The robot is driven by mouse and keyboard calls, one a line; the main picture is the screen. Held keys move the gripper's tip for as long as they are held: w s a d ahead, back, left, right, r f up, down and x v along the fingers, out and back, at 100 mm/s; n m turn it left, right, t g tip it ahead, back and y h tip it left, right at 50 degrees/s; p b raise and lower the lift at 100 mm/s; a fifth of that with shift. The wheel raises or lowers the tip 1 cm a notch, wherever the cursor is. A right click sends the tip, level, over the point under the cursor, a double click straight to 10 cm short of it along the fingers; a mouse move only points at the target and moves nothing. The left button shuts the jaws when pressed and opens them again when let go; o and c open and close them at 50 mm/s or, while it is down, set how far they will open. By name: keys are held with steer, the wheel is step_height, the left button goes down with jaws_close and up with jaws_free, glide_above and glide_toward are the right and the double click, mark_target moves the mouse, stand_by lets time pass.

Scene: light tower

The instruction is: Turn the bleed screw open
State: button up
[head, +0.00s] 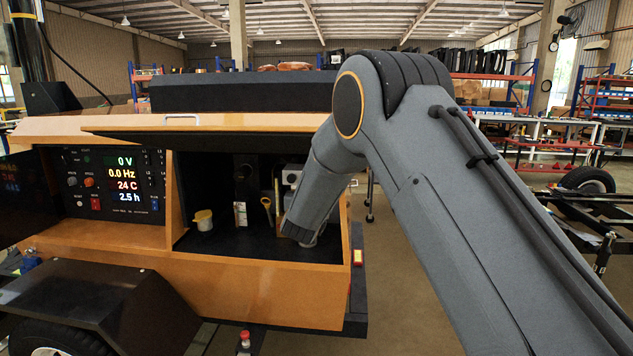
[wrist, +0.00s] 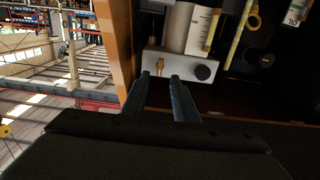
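In the wrist view, a pale metal block (wrist: 180,66) carries a round black knob (wrist: 203,72) and a small brass-coloured fitting (wrist: 160,66). I cannot tell for certain which of these is the bleed screw. My gripper (wrist: 160,75) is open and empty, with its two dark fingers pointing at the block. The fingertips are in front of its lower left part, around the brass fitting in the picture; contact cannot be made out. In the head view my arm reaches into the open compartment and hides the gripper and most of the block.
A yellow loop handle (head: 267,204) and a yellow-topped cup (head: 203,219) stand in the compartment. Its orange side wall (wrist: 123,50) is close left of the fingers. A control panel (head: 112,185) is left of the opening.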

steer(key=shift+w+d+p, duration=0.1)
steer(key=shift+w+p, duration=0.4)
steer(key=shift+w, duration=2.25)
steer(key=shift+c, duration=0.3)
jaws_close()
